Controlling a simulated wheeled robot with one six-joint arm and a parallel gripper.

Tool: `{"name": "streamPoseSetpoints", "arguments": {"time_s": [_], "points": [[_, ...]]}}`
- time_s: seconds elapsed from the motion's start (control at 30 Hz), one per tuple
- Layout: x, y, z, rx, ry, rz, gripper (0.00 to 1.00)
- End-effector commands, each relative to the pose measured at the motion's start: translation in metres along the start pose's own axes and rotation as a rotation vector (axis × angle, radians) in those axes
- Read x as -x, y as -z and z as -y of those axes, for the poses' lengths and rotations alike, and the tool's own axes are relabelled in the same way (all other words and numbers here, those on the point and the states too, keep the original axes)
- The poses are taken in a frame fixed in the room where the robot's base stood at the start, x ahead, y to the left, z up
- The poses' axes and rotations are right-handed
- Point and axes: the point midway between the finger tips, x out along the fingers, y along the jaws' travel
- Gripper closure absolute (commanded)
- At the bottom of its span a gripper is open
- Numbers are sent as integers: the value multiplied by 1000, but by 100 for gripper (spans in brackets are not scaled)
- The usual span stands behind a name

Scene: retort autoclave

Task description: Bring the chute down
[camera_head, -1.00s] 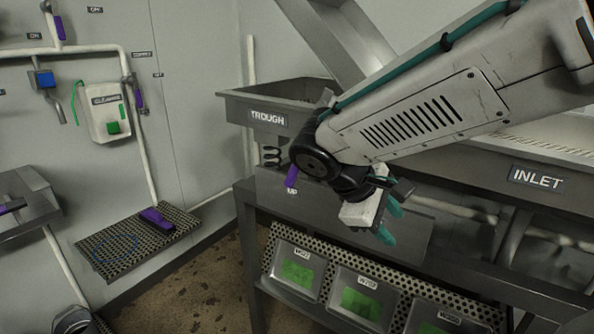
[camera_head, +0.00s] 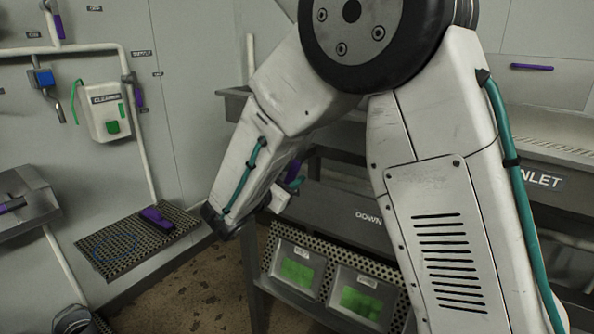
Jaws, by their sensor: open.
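A purple lever (camera_head: 293,171) stands on the front of the metal stand below the trough, left of the "DOWN" label (camera_head: 368,217). My gripper (camera_head: 297,184) is open beside it, its teal fingertips overlapping the lever in the picture. I cannot tell whether they touch it. My arm hides most of the area above the stand. A small piece of a slanted grey metal part (camera_head: 287,8), possibly the chute, shows at the top edge; the rest is hidden, so I cannot tell its position.
The trough (camera_head: 232,104) is mostly covered by my arm. Bins with green windows (camera_head: 297,271) sit under the stand. The inlet table (camera_head: 575,150) is at right. A perforated shelf (camera_head: 115,250) with a purple-handled thing (camera_head: 157,218) is at left. Floor between shelf and stand is clear.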

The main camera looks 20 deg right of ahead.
Motion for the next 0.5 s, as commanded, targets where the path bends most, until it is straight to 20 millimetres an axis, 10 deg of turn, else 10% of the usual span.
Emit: {"name": "streamPoseSetpoints", "arguments": {"time_s": [0.5], "points": [[-41,0,1,-1,2,0,56]]}}
